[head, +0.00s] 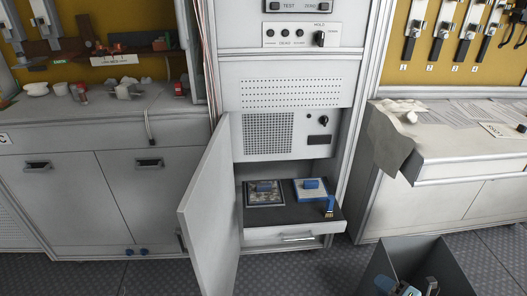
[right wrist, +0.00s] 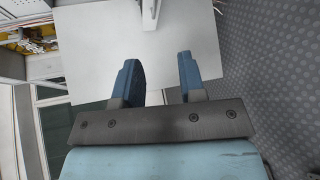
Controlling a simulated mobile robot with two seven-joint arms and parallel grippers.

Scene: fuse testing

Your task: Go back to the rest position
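My right gripper (head: 400,287) shows at the bottom edge of the head view, low in front of a dark grey box-like thing; most of it is cut off. In the right wrist view, its two blue fingers (right wrist: 158,75) stand apart with nothing between them. A flat white panel (right wrist: 105,60) lies beyond the fingers, with a pale handle-like part at its top. My left gripper is not in view.
The cabinet door (head: 210,205) stands open at centre. A pulled-out drawer (head: 285,235) holds two boards with blue parts and a small blue item at its corner. The dark grey box (head: 440,262) stands at lower right. Counters (head: 95,120) flank the cabinet.

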